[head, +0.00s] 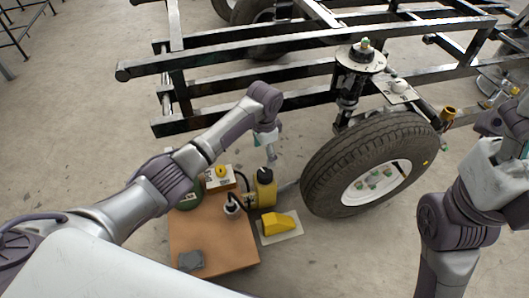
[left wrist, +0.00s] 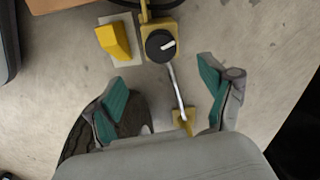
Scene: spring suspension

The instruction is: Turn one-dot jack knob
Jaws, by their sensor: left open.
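A yellow jack (head: 265,190) stands on the floor beside the wheel, with a black knob (head: 265,172) on top. In the left wrist view the black knob (left wrist: 160,45) is round with a white pointer, and a silver rod runs from it to a yellow foot (left wrist: 183,121). I cannot make out any dot marking. My left gripper (head: 271,156) is just above the jack. In the left wrist view its teal-padded fingers (left wrist: 160,74) are spread and empty, with the knob beyond the tips. My right gripper (head: 524,150) is at the right edge, partly cut off.
A yellow wedge (head: 279,223) lies on a pale plate in front of the jack. A brown board (head: 210,240) at left bears a box with a yellow knob (head: 221,171).

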